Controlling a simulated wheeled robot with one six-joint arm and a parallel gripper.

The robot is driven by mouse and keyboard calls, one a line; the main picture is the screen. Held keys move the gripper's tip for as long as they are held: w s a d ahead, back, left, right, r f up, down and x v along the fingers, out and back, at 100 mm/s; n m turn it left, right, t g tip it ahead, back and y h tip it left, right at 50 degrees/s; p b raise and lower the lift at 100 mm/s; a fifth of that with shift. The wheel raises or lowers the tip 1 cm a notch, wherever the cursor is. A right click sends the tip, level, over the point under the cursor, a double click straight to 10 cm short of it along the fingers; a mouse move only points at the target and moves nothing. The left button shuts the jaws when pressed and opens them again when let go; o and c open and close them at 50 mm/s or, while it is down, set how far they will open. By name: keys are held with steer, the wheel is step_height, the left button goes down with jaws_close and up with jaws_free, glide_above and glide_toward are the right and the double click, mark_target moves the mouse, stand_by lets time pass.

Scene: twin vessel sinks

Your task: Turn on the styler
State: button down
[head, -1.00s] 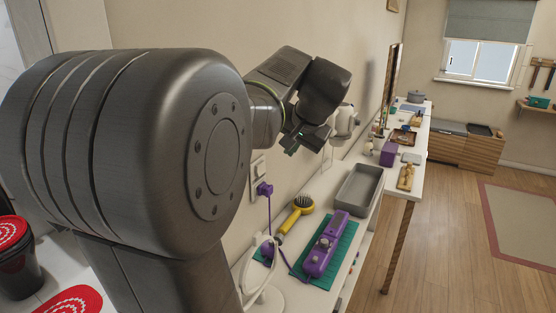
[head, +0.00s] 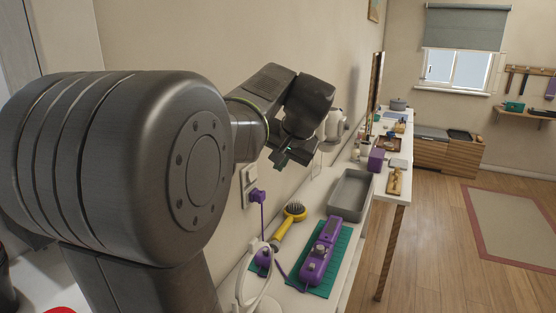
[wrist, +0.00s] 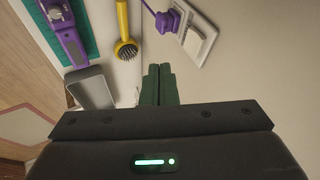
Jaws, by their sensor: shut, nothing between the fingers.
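The styler (head: 318,257) is a purple device with grey knob-like parts on top. It lies on a green mat (head: 341,262) on the white counter; it also shows at the upper left of the wrist view (wrist: 70,38). A purple plug (head: 257,196) sits in the wall outlet (head: 250,181), with a purple cord hanging down. My gripper (head: 284,160) is shut and empty. It is above the counter beside the wall, higher than the styler and apart from it. Its closed dark green fingers show in the wrist view (wrist: 160,70).
A yellow brush (head: 284,226) lies between the styler and the wall. A grey tray (head: 351,195) is beyond the styler. A white looped cord or stand (head: 255,275) is in front. A purple box (head: 376,159) stands further along. Wooden floor to the right is clear.

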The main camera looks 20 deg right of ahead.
steer(key=shift+w+a+f+p, duration=0.3)
steer(key=shift+w+a+f, duration=0.15)
steer(key=shift+w+f, duration=0.65)
steer(key=shift+w+a+f+p, duration=0.25)
steer(key=shift+w+a+f, duration=0.25)
steer(key=shift+w+f, duration=0.6)
steer(key=shift+w+a+f+p, duration=0.3)
steer(key=shift+w+a+f, duration=0.15)
steer(key=shift+w+f, duration=0.6)
steer(key=shift+w+r, duration=0.2)
steer(key=shift+r, duration=0.05)
steer(key=shift+w+a+f, duration=0.2)
steer(key=shift+r, duration=0.1)
